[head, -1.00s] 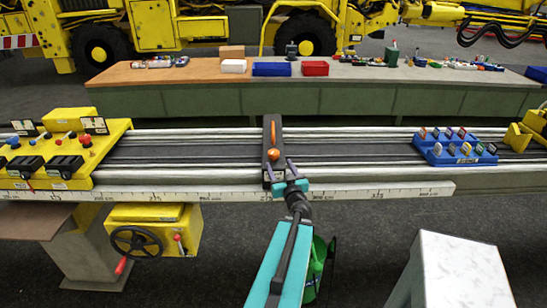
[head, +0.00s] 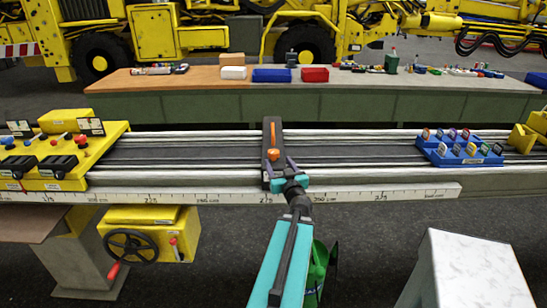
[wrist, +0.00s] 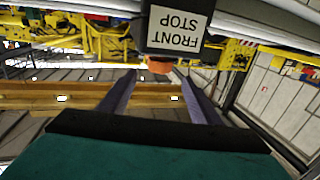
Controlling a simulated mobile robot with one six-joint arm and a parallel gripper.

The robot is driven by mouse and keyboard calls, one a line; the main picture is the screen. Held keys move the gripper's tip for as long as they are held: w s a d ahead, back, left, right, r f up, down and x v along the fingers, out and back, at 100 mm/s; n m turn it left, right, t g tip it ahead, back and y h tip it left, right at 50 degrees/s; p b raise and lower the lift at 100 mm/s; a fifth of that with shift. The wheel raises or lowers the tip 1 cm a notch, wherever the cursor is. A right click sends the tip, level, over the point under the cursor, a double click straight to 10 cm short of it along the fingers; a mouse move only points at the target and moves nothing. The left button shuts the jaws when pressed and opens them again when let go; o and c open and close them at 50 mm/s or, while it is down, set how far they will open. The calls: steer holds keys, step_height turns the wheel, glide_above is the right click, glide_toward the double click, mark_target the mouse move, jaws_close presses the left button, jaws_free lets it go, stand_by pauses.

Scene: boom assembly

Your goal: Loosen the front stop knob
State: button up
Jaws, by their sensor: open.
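The front stop is a dark block (head: 267,140) across the rails in the head view, with an orange lever and an orange knob (head: 273,154) on it. In the wrist view its label (wrist: 178,28) reads FRONT STOP upside down, and a small part of an orange knob (wrist: 160,67) shows below the block. My gripper (head: 279,167) is at the near end of the stop. In the wrist view my gripper (wrist: 156,75) is open, with the orange part between its fingertips and a gap on either side. Most of this part is hidden behind the block.
A ruler strip (head: 400,193) runs along the rail's near edge. A yellow control panel (head: 40,180) sits at left and a blue rack (head: 460,151) at right. A handwheel (head: 131,245) hangs at lower left. A white-topped stand (head: 465,270) is at front right.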

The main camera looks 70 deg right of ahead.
mark_target(275, 155)
steer(key=b, duration=0.2)
steer(key=shift+w+d+f+b, duration=0.1)
steer(key=shift+d+b, duration=0.1)
steer(key=shift+b, duration=0.15)
steer(key=shift+w+d+r, duration=0.2)
steer(key=shift+w+d, duration=0.05)
steer(key=shift+d, duration=0.2)
steer(key=shift+p+x, duration=0.35)
steer(key=shift+x, duration=3.3)
steer(key=shift+f, duration=0.1)
steer(key=c, duration=1)
steer(key=shift+c, duration=0.2)
